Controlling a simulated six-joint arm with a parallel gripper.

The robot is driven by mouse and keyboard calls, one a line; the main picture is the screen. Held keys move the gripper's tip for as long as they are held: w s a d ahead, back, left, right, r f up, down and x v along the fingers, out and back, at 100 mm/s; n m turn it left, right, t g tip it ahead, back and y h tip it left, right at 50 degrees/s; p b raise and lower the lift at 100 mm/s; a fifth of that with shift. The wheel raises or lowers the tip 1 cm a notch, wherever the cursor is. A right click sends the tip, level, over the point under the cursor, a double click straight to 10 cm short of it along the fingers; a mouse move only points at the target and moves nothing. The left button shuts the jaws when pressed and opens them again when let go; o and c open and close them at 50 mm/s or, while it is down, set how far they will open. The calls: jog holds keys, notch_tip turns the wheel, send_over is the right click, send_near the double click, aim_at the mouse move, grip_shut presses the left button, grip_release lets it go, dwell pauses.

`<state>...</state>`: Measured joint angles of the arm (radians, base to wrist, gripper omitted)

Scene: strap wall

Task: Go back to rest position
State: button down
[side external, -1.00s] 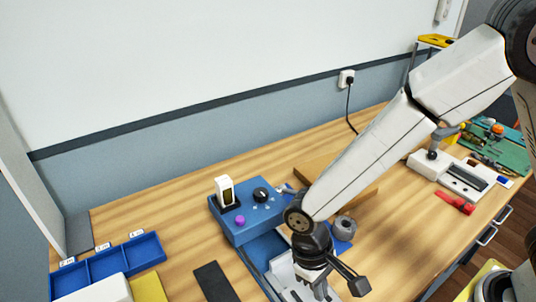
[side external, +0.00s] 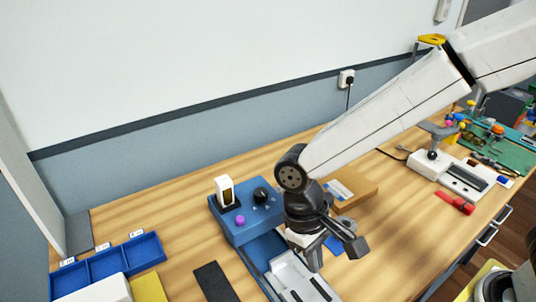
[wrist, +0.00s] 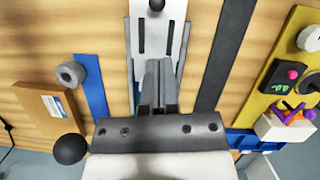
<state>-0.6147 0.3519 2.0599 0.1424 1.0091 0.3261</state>
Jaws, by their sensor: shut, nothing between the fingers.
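My gripper (side external: 314,262) points down in the side view, above the white slotted fixture (side external: 290,281) in front of the blue control box. In the wrist view my gripper's fingers (wrist: 158,66) are together, with nothing between them. They overlap the near part of the white fixture (wrist: 160,30), which has dark slots. The gap between fingertips and fixture is hard to judge. My wrist hides part of the fixture in the side view.
The blue control box (side external: 240,222) has a purple button and black knob. Blue bins (side external: 108,264), a yellow pad (side external: 148,287) and a dark strip (side external: 214,281) lie left. A cardboard box (side external: 356,190) stands behind my wrist. A grey roll (wrist: 70,74) shows in the wrist view.

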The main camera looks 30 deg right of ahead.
jog(key=w+d+m+t, duration=0.1)
jog(key=d+t, duration=0.5)
jog(key=d, duration=1.5)
jog(key=shift+w+d+f+m+y, duration=0.15)
jog(key=shift+w+f+m+y, duration=0.15)
jog(key=shift+w+f+m, duration=0.25)
jog(key=shift+s+r, duration=0.1)
jog(key=shift+s, duration=0.05)
